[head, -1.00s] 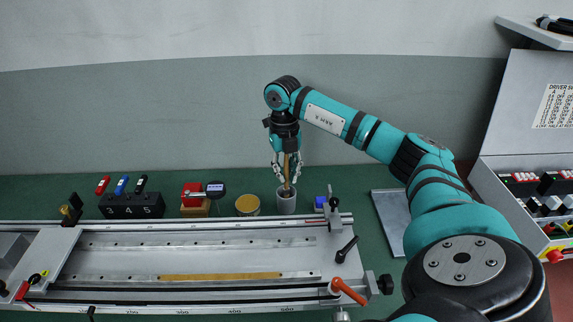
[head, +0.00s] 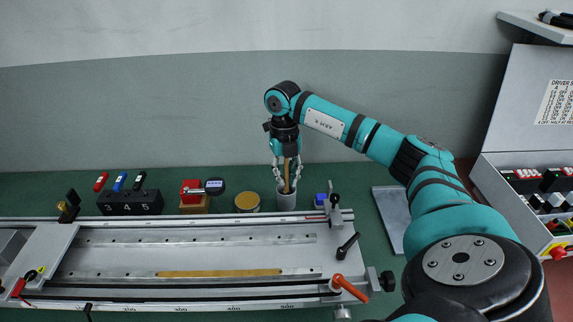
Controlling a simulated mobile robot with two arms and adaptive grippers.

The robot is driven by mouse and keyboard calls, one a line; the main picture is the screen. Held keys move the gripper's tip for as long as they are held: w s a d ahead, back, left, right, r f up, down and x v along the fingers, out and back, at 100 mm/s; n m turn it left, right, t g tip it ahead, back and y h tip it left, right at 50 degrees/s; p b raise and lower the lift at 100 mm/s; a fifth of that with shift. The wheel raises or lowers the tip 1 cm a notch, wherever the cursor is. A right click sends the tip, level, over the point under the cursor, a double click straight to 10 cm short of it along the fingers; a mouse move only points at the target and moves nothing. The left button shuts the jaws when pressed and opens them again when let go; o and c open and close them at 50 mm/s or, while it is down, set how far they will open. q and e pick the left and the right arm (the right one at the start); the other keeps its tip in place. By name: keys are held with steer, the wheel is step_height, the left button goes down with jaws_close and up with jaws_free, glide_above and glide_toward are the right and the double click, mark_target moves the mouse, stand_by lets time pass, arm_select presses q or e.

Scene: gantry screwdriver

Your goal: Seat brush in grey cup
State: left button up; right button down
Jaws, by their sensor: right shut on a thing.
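The grey cup (head: 286,201) stands upright on the green bench, behind the right end of the metal rail fixture. The brush (head: 286,173) has a wooden handle and is upright, its lower end inside the cup's mouth. My right gripper (head: 287,188) points straight down over the cup and is shut on the brush handle, its fingertips near the cup's rim. The brush's lower end is hidden by the cup wall, so I cannot tell whether it touches the bottom. My left gripper is not in view.
The rail fixture (head: 200,258) fills the front. A driver case (head: 530,180) stands far right.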

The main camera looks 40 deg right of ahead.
steer(key=shift+f, duration=0.2)
steer(key=c, duration=1.3)
jaws_free()
steer(key=shift+o, duration=0.2)
step_height(320, 180, up, 12)
steer(key=w, duration=0.1)
steer(key=shift+d, duration=0.2)
steer(key=shift+f, duration=0.1)
